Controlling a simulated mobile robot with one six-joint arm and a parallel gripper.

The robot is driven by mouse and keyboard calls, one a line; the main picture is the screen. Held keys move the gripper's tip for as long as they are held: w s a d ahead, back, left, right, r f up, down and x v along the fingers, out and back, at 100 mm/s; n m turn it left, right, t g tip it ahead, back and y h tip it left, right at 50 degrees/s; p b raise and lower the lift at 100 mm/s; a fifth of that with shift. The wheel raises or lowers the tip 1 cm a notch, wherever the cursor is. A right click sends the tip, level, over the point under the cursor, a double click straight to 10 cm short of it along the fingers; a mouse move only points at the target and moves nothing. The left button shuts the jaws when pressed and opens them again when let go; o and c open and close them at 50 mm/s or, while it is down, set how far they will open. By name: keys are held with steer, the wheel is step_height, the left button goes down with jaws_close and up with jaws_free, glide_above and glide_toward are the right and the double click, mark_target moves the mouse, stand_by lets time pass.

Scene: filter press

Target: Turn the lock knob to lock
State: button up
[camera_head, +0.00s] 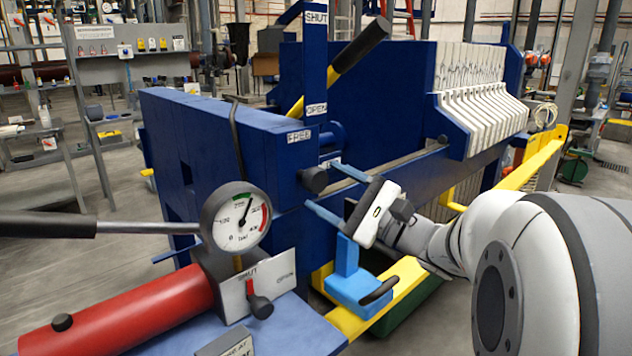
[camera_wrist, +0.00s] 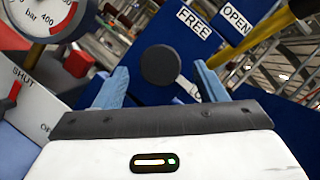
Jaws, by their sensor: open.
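The lock knob (camera_head: 314,180) is a dark round knob on the blue press frame, just below the white FREE label (camera_head: 299,136). It also shows in the wrist view (camera_wrist: 160,65), with the FREE label (camera_wrist: 194,22) above right of it. My gripper (camera_head: 322,185) is open, its two blue fingers pointing at the knob. In the wrist view the knob appears between my fingertips (camera_wrist: 160,70), with gaps on both sides and no contact visible. Whether the tips reach past the knob's face is unclear. A second label beside the knob is mostly hidden by a finger.
A yellow-and-black lever (camera_head: 345,65) rises above the knob by the SHUT and OPEN labels. A pressure gauge (camera_head: 237,217) and a red cylinder (camera_head: 140,315) stand at left. A blue bracket with a black handle (camera_head: 362,287) sits below my gripper. White filter plates (camera_head: 480,115) are behind.

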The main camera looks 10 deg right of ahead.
steer(key=v, duration=0.4)
steer(key=shift+a, duration=0.1)
steer(key=s+a+f+n+g+h+p, duration=0.5)
steer(key=s+a+n+g+p, duration=0.45)
steer(key=s+a+g, duration=0.2)
steer(key=s+d+r+n+h+p, duration=0.2)
steer(key=s+d+n+h+p, duration=0.2)
steer(key=d+n+h+p, duration=0.4)
steer(key=shift+d+r+g+h+p, duration=0.15)
steer(key=shift+d+g+h+p, duration=0.2)
steer(key=shift+h, duration=0.75)
